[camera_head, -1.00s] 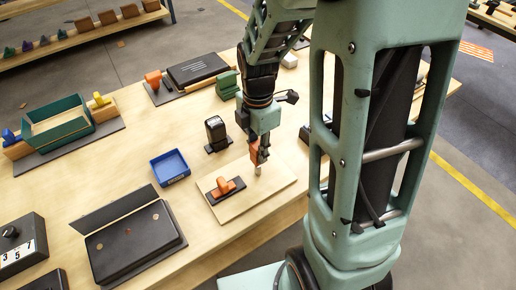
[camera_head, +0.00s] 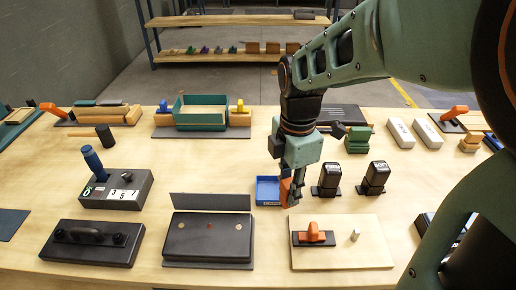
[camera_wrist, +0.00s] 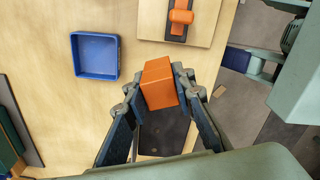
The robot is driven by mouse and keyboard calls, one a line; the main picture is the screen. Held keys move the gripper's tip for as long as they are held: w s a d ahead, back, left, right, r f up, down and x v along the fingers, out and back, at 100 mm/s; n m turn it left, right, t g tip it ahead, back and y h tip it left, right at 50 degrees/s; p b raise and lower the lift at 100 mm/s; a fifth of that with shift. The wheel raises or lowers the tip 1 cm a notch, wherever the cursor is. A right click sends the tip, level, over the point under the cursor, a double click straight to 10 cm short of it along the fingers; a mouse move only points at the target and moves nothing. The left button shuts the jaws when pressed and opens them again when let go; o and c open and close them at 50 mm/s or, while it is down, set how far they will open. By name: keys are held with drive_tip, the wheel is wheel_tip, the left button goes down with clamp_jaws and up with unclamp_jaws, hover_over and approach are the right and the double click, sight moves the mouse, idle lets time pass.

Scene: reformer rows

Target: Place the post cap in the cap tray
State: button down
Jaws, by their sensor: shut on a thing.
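The post cap is an orange block (camera_head: 286,192), seen in the wrist view (camera_wrist: 160,84) between the two fingers. My gripper (camera_head: 291,194) is shut on it; its fingertips (camera_wrist: 160,86) press the block's sides. The cap tray is a small, open blue tray (camera_head: 268,203) on the table. It is empty in the wrist view (camera_wrist: 95,57), to the upper left of the held cap. In the head view the cap overlaps the tray's right edge; its height above the table is hard to tell. A bare short post (camera_head: 355,236) stands on a light wooden board (camera_head: 340,260).
An orange-handled tool (camera_head: 314,233) lies on the board's left. Two black stamps (camera_head: 329,178) (camera_head: 374,178) stand right of my gripper. A teal bin (camera_head: 200,110) stands behind.

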drive_tip(key=shift+w+a, duration=0.1)
drive_tip(key=shift+a, duration=0.15)
drive_tip(key=w+f, duration=0.2)
drive_tip(key=w, duration=0.2)
drive_tip(key=w+a+f, duration=0.1)
drive_tip(key=w+f, duration=0.2)
drive_tip(key=w, duration=0.1)
drive_tip(key=w+a+f, duration=0.1)
drive_tip(key=w+f, duration=0.2)
drive_tip(key=w, duration=0.1)
drive_tip(key=shift+w+a+f+p, duration=0.15)
drive_tip(key=shift+a+p, duration=0.1)
drive_tip(key=shift+p, duration=0.1)
drive_tip(key=shift+w+f, duration=0.45)
drive_tip(key=shift+f, duration=0.1)
drive_tip(key=shift+w+a+f, duration=0.1)
drive_tip(key=shift+w+f, duration=0.05)
drive_tip(key=shift+f, duration=1.7)
drive_tip(key=c, duration=2.1)
unclamp_jaws()
drive_tip(key=o, duration=0.5)
